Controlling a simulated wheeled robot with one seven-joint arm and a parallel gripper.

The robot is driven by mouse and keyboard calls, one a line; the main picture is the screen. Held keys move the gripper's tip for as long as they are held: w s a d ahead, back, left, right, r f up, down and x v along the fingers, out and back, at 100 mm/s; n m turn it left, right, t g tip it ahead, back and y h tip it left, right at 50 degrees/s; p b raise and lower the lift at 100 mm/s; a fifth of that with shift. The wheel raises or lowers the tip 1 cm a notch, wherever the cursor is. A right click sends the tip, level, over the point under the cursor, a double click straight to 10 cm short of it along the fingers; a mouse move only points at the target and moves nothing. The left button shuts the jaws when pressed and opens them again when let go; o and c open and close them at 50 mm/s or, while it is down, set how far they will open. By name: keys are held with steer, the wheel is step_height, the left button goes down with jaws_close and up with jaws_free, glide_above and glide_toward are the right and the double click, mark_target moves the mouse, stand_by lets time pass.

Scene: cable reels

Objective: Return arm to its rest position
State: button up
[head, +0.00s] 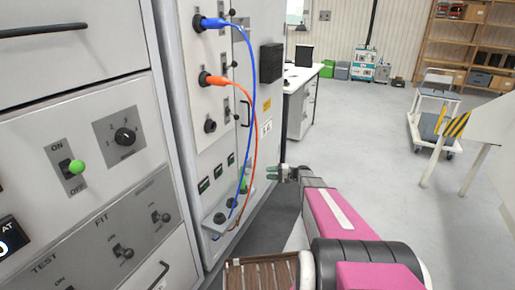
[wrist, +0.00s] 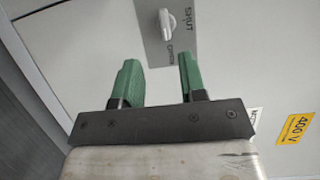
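My gripper (head: 284,173) is at the end of my pink arm, low beside the grey cabinet front in the head view. In the wrist view its two green fingers (wrist: 159,82) stand apart with nothing between them. Past the fingers is a cabinet panel with a small lever on a grey plate (wrist: 168,32) marked SHUT and OPEN. The fingers look clear of the lever, though the distance is hard to tell.
A blue cable (head: 250,62) and an orange cable (head: 253,115) hang down the cabinet (head: 190,100) left of my gripper. A white cart (head: 435,125) and a striped panel (head: 490,120) stand right. Open floor (head: 360,150) lies between.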

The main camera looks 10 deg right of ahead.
steer(key=s+a+r+n+g+h, duration=0.1)
steer(key=s+a+g+h, duration=0.15)
steer(key=s+h, duration=0.45)
steer(key=s+a+g+h, duration=0.1)
steer(key=s+a+h, duration=0.15)
steer(key=s, duration=0.85)
steer(key=s+d+r+h, duration=0.2)
steer(key=s+h, duration=0.2)
steer(key=s, duration=0.1)
steer(key=s+d+r+n+h, duration=0.1)
steer(key=s+d+r+h, duration=0.1)
steer(key=s+h, duration=0.2)
steer(key=shift+s+d+r+t, duration=0.3)
steer(key=shift+s+t, duration=0.15)
steer(key=shift+s, duration=0.7)
steer(key=shift+c, duration=0.2)
